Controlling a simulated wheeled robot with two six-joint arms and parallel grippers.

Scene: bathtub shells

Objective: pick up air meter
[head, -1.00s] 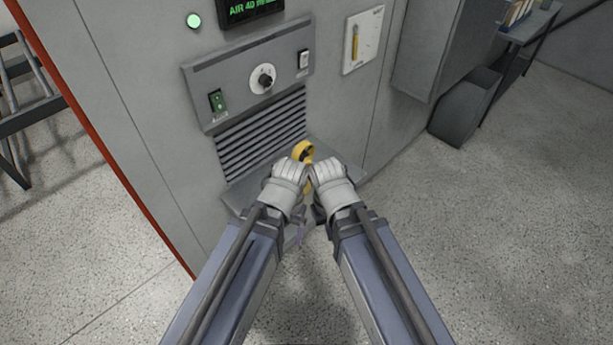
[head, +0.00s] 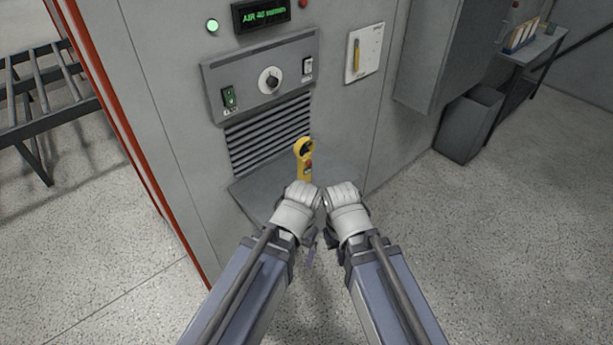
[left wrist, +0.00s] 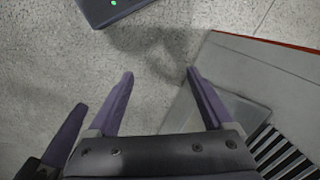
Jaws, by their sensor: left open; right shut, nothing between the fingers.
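The air meter (head: 304,164) is yellow, with a round dark ring at its top and a red spot lower down. It is upright at the grey shelf (head: 262,184) below the slatted vent; whether its lower end is hidden I cannot tell. My left gripper (head: 305,195) is in front of and just below the meter in the head view.
The grey machine wall carries a control panel (head: 263,75) with a knob and a display (head: 261,15) above. A white plate (head: 363,53) with a yellow item is to the right. A grey bin (head: 468,124) stands farther right.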

